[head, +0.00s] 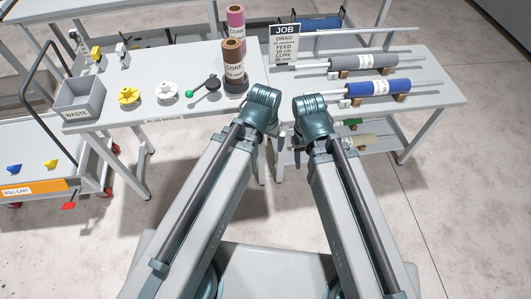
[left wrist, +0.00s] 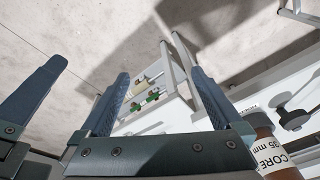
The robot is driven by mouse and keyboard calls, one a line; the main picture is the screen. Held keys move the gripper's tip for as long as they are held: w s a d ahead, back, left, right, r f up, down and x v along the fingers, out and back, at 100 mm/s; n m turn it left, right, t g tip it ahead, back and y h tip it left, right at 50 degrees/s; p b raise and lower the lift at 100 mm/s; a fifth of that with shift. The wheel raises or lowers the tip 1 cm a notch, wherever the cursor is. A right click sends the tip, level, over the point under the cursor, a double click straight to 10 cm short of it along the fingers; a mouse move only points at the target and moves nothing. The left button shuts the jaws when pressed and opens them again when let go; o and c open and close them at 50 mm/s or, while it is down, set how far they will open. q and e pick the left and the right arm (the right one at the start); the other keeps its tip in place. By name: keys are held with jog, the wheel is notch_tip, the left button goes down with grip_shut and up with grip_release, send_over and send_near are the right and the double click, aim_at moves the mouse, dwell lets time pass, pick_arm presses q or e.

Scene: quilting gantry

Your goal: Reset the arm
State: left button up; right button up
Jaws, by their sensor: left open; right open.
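My left arm's wrist (head: 260,108) and my right arm's wrist (head: 309,108) are close together in the middle of the head view, at the front edge of the bench. Both point downward, and their fingers are mostly hidden there. In the left wrist view my left gripper (left wrist: 158,82) has two fingers spread apart, with nothing between them but the background. Another blue finger (left wrist: 35,90) at the left of that view appears to belong to my right gripper. Neither gripper visibly holds anything.
The plug bench (head: 150,133) carries a grey waste bin (head: 79,96), a yellow plug (head: 129,96), a white plug (head: 168,90), a green-and-black tool (head: 205,88) and a brown core (head: 233,62). Grey (head: 350,64) and blue (head: 372,88) rolls lie right. A roll cart (head: 40,188) stands left.

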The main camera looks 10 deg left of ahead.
pick_arm(q)
jog(key=s+g, duration=0.1)
jog(key=s, duration=0.1)
jog(key=s+g+y, duration=0.1)
jog(key=s, duration=0.2)
jog(key=shift+s+d, duration=0.2)
jog(key=shift+s, duration=0.1)
jog(key=shift+r, duration=0.1)
dwell(0.8)
